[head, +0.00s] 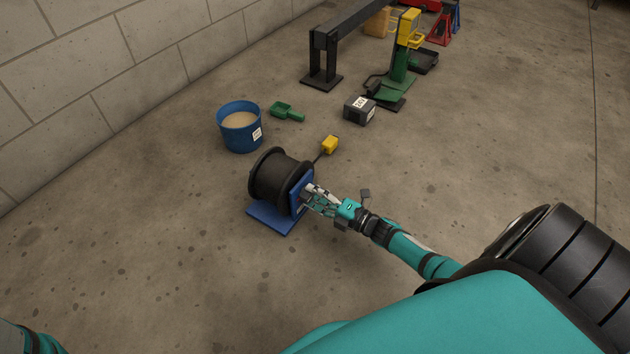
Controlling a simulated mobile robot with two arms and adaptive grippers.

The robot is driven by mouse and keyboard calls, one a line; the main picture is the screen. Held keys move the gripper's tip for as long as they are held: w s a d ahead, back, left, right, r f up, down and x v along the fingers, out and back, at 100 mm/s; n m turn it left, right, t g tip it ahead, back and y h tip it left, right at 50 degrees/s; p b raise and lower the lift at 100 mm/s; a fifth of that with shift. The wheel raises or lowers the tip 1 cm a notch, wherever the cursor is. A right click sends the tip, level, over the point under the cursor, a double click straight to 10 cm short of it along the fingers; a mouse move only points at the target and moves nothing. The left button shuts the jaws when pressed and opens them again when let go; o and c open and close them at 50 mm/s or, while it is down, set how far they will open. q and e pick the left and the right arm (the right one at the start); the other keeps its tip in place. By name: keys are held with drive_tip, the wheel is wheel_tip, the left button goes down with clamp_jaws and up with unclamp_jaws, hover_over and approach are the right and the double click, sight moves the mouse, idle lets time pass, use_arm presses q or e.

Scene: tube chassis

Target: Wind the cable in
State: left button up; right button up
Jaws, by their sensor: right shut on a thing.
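The cable reel (280,175) stands on a blue base plate (271,217) on the concrete floor, with dark cable wound on its black drum. A blue side plate is on its right. A yellow box (330,145) lies behind the reel to the right, with a short dark length of cable running from it toward the drum. My right gripper (308,194) is at the reel's blue side, shut on the reel's crank handle, which its fingers mostly hide. Only a piece of my left arm shows in the bottom left corner; its gripper is out of view.
A blue bucket (239,139) of tan material and a green scoop (287,112) stand behind the reel. A dark labelled box (359,111), a green stand (395,87) and a dark beam frame (322,60) are farther back. A block wall is at left. Floor in front is clear.

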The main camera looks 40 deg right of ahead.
drive_tip(key=m+p, duration=0.1)
drive_tip(key=m, duration=0.3)
drive_tip(key=shift+m, duration=0.3)
drive_tip(key=m, duration=0.4)
drive_tip(key=shift+f+m+p, duration=0.15)
drive_tip(key=shift+m+p, duration=0.15)
drive_tip(key=shift+p, duration=0.1)
drive_tip(key=m, duration=0.4)
drive_tip(key=shift+s+f+p, duration=0.1)
drive_tip(key=shift+p, duration=0.2)
drive_tip(key=shift+a+m, duration=0.15)
drive_tip(key=shift+m, duration=2.35)
drive_tip(key=o, duration=1.2)
drive_tip(key=v, duration=1.2)
